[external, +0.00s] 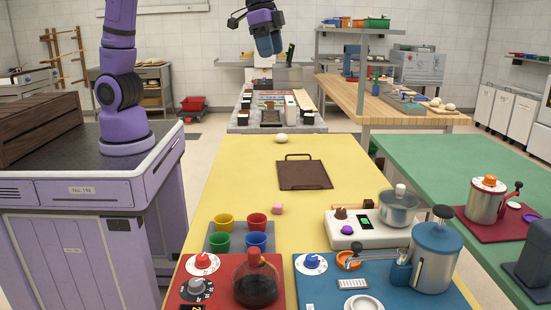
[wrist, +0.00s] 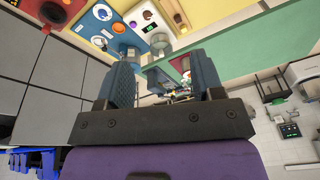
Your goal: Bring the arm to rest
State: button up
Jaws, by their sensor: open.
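My purple arm (external: 121,70) rises from the lilac base at the left and passes out of the top of the external view. The middle part of the arm is out of view.
A green table (external: 440,160) stands at the right.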

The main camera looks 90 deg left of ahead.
jog(key=s+a+r+n, duration=0.1)
jog(key=s+a+r, duration=0.3)
jog(key=s+a, duration=0.3)
jog(key=s+a+n+t, duration=0.1)
jog(key=s+a, duration=0.4)
jog(key=s, duration=0.6)
jog(key=s+a+n+t, duration=0.1)
jog(key=s+a+n, duration=0.1)
jog(key=s+a, duration=0.4)
jog(key=s, duration=0.5)
jog(key=shift+s+a+f+t, duration=0.2)
jog(key=shift+s+f+t, duration=0.1)
jog(key=shift+s+f, duration=0.1)
jog(key=shift+r, duration=0.1)
